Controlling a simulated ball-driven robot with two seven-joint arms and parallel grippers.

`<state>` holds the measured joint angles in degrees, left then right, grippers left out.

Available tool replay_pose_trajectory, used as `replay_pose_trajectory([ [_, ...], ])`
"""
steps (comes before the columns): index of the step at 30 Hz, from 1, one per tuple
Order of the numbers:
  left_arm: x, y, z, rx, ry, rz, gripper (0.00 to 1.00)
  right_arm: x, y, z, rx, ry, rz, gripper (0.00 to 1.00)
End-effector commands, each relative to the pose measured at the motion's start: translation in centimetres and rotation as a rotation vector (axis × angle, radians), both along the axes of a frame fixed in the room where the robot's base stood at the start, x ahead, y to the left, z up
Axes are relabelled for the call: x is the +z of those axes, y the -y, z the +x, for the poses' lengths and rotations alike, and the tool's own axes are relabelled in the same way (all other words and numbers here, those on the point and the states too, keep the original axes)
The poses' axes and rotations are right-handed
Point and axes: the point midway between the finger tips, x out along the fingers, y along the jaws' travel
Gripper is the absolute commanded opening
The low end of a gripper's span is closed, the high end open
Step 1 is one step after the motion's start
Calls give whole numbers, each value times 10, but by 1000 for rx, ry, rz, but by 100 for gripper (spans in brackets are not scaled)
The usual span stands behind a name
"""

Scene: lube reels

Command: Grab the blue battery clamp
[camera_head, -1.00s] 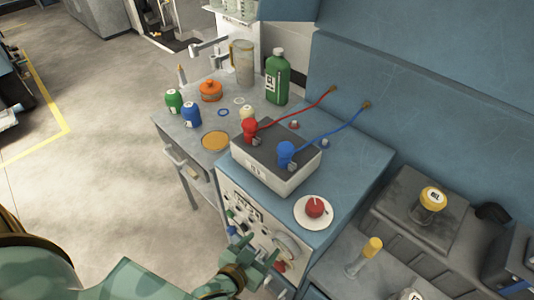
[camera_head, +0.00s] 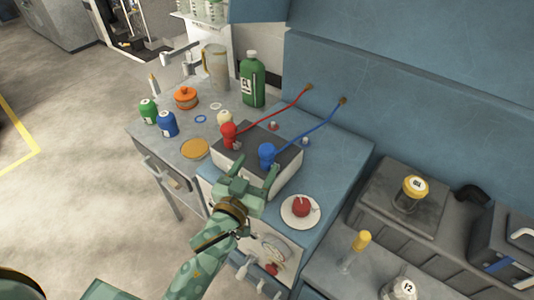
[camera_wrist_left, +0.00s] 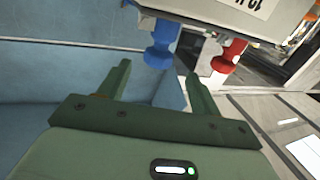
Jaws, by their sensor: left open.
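The blue battery clamp (camera_head: 267,152) stands upright on the near right part of the dark battery top (camera_head: 262,137), with a blue cable running to the wall. In the left wrist view the blue clamp (camera_wrist_left: 160,45) appears just beyond and between my fingertips, apart from them. My left gripper (camera_head: 257,173) is open and empty at the battery's front side, just short of the blue clamp. Its two fingers (camera_wrist_left: 158,82) are spread in the left wrist view. The red clamp (camera_head: 229,132) stands to the left on the same battery. My right gripper is not in view.
A plate with a red round item (camera_head: 301,207) lies right of my gripper. A green bottle (camera_head: 252,80), orange pot (camera_head: 186,98), green jar (camera_head: 148,111) and blue jar (camera_head: 167,124) stand at the left. The blue cabinet top (camera_head: 335,165) is clear right of the battery.

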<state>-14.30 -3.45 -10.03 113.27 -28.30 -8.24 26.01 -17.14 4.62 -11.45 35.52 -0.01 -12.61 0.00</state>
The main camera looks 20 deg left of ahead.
Motion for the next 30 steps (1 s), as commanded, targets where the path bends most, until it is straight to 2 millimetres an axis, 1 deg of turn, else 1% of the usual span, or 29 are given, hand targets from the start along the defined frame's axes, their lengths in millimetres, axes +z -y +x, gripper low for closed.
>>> replay_pose_trajectory([
  [1, 0, 1, 7, -1, 1, 1, 64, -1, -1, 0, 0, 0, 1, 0],
  [5, 0, 2, 17, 0, -1, 1, 64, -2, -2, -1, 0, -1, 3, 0],
  [8, -1, 3, 28, 0, 0, 1, 64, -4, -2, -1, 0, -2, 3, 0],
  [12, -2, 7, 52, 0, 0, 1, 64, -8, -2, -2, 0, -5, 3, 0],
  [15, -2, 8, 64, 0, -2, 0, 64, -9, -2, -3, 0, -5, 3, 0],
  [18, -2, 8, 68, 0, -2, 1, 64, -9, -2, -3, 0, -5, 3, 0],
  [23, -2, 8, 68, 0, -3, 0, 64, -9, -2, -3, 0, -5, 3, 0],
  [24, -2, 8, 68, 0, -2, 0, 58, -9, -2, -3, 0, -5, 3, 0],
  [26, -2, 8, 68, 0, -2, 0, 42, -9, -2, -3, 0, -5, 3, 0],
  [27, -2, 8, 68, 0, -2, 0, 31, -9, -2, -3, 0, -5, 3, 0],
  [29, -2, 8, 68, 0, -2, 0, 14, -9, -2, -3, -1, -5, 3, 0],
  [30, -2, 8, 68, 0, -2, 0, 14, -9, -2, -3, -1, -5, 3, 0],
])
